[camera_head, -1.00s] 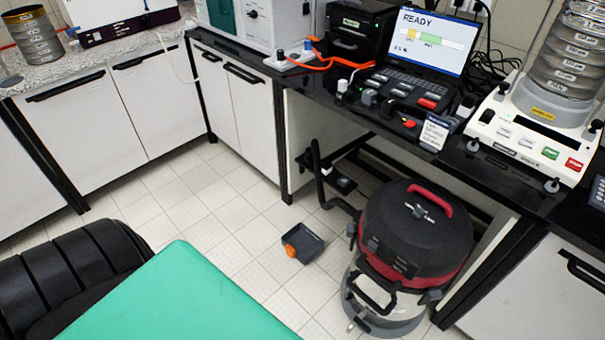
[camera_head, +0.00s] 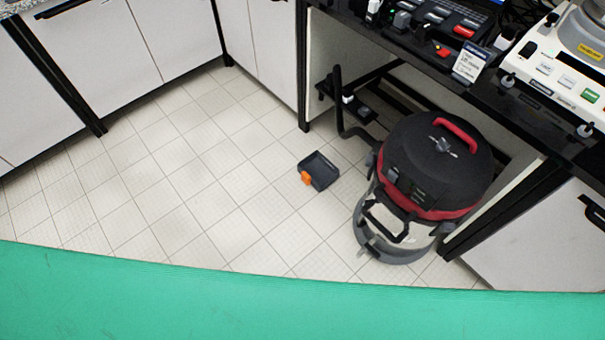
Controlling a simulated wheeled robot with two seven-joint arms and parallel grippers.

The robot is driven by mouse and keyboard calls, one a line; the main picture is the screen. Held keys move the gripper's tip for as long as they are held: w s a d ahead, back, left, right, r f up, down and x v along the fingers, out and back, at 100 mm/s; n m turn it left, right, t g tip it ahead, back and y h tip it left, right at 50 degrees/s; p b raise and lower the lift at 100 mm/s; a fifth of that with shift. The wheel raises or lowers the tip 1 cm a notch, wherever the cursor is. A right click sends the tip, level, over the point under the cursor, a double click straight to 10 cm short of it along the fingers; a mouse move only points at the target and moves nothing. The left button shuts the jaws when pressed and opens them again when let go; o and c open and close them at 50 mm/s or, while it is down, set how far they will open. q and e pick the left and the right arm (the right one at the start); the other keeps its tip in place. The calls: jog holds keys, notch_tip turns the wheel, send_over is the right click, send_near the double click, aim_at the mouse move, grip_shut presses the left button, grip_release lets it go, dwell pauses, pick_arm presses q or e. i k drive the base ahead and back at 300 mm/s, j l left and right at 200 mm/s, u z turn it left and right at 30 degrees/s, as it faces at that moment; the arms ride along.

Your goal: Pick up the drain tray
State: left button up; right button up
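The drain tray (camera_head: 321,171) is a small dark grey open box with an orange part on its left side. It lies on the tiled floor near the middle of the view, to the left of the vacuum cleaner and apart from it. Neither of my grippers shows in the view.
A black and red vacuum cleaner (camera_head: 432,170) stands on the floor right of the tray, partly under the bench. White cabinets (camera_head: 100,60) line the back and left. A green surface (camera_head: 200,305) fills the bottom of the view. The floor left of the tray is clear.

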aim_at(316, 170)
jog(key=i+j+z, duration=0.1)
jog(key=z, duration=1)
jog(key=j+z, duration=0.35)
jog(key=j, duration=0.2)
jog(key=j+z, duration=0.35)
jog(key=j, duration=0.15)
jog(key=j+z, duration=0.3)
jog(key=j, duration=0.25)
jog(key=k+j+z, duration=0.15)
jog(key=j+z, duration=0.2)
jog(key=j, duration=0.15)
